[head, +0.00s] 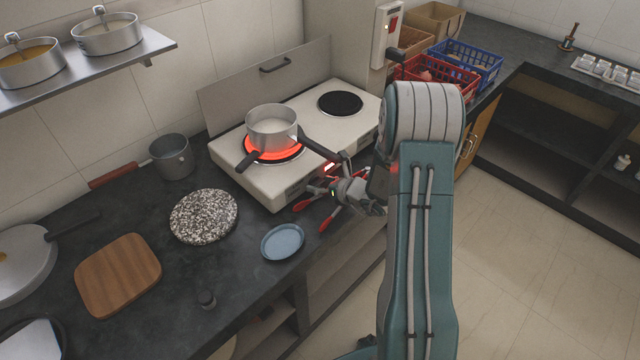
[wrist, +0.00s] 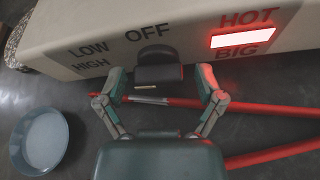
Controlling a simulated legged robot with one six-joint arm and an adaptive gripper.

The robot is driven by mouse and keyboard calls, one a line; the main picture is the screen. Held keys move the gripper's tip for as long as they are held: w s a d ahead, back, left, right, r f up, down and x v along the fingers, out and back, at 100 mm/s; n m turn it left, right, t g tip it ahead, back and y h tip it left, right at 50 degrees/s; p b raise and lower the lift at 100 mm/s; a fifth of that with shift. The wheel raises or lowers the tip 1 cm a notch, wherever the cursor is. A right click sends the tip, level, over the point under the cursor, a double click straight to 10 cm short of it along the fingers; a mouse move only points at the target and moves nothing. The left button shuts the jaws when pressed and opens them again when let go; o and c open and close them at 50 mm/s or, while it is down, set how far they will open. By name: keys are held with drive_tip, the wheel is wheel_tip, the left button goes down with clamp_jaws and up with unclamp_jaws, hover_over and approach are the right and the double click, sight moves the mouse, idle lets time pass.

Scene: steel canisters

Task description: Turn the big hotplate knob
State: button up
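The big hotplate knob (wrist: 158,68) is black and sits on the white front panel under the word OFF in the wrist view. LOW and HIGH are printed to its left. A lit red lamp (wrist: 243,38) between HOT and BIG is to its right. My gripper (wrist: 160,82) is open, its fingertips on either side of the knob with visible gaps. Contact cannot be told. In the head view my gripper (head: 332,190) is at the front of the hotplate (head: 235,160), and hides the knob. The left burner glows red under a pot (head: 272,128).
A red-handled tool (wrist: 265,107) lies below my gripper on the dark counter. The right burner (head: 340,103) is dark and empty.

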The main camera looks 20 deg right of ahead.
drive_tip(key=shift+s+d, duration=0.1)
idle(0.3)
drive_tip(key=v, duration=1.1)
drive_tip(key=shift+s+d+r, duration=0.15)
drive_tip(key=shift+s+r, duration=0.05)
drive_tip(key=shift+s, duration=0.1)
drive_tip(key=s+d, duration=0.3)
drive_tip(key=s, duration=0.4)
drive_tip(key=shift+s, duration=0.2)
idle(0.5)
